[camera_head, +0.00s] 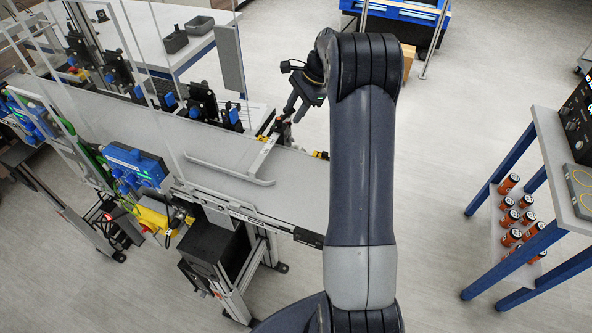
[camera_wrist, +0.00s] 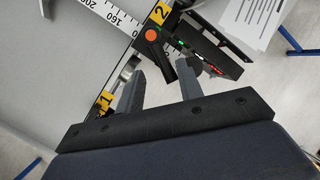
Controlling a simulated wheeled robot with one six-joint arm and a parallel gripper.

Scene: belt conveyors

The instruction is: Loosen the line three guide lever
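In the wrist view a black clamp lever (camera_wrist: 153,48) with an orange round cap sits beside a white ruler scale (camera_wrist: 113,18). A yellow tag marked 2 (camera_wrist: 160,13) is just above it, and a yellow tag marked 1 (camera_wrist: 105,103) is lower left. No tag marked 3 is readable. My gripper (camera_wrist: 158,68) is open, its two grey fingers apart with the lever's lower end between their tips. Whether they touch it is unclear. In the head view my gripper (camera_head: 284,117) is over the far end of the belt, by the guide bar (camera_head: 262,157); the lever is too small to make out.
The grey belt (camera_head: 215,150) runs below a clear panel and black sensor brackets (camera_head: 203,101). A blue control box (camera_head: 135,163) is at the left. A blue-legged bench (camera_head: 550,150) with orange-and-black cylinders stands at the right. The floor between is open.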

